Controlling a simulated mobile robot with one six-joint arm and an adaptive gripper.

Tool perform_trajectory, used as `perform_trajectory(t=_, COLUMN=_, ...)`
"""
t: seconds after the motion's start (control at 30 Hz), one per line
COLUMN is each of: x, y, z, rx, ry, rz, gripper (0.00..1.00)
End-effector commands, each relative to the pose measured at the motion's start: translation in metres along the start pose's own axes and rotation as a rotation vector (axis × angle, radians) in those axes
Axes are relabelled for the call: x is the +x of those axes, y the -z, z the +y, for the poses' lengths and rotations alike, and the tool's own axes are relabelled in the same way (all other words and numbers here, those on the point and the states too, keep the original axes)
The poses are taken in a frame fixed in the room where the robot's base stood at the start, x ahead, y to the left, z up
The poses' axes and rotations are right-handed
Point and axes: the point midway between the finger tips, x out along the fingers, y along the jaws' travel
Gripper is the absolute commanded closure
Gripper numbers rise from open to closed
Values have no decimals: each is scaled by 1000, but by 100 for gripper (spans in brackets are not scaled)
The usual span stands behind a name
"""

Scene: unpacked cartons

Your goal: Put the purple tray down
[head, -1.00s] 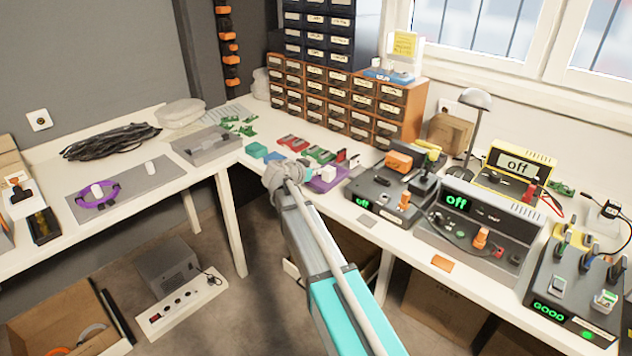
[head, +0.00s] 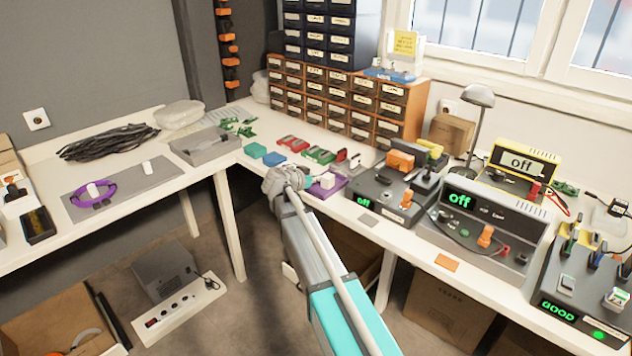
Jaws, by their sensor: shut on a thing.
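The purple tray (head: 326,189) is at the front edge of the white workbench, with a small white block (head: 327,181) on it. My gripper (head: 300,183) is at the left side of the tray and is shut on it. My arm hides the fingertips and part of the tray's left side. I cannot tell whether the tray touches the bench top or is held just above it.
Teal (head: 255,150) and blue (head: 274,159) blocks lie left of the tray, with red (head: 293,143) and green (head: 319,155) parts behind. A dark grey device (head: 385,203) stands close on the right. Drawer cabinets (head: 345,100) line the back.

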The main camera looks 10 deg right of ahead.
Motion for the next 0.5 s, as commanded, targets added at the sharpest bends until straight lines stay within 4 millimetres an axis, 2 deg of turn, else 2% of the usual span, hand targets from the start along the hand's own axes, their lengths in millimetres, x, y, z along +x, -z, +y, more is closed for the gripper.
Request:
perform_trajectory(t=0.37, x=1, y=-3, z=0, rx=0, ry=0, rz=0, gripper=100)
perform_trajectory(t=0.5, x=1, y=-2, z=0, rx=0, ry=0, rz=0, gripper=74)
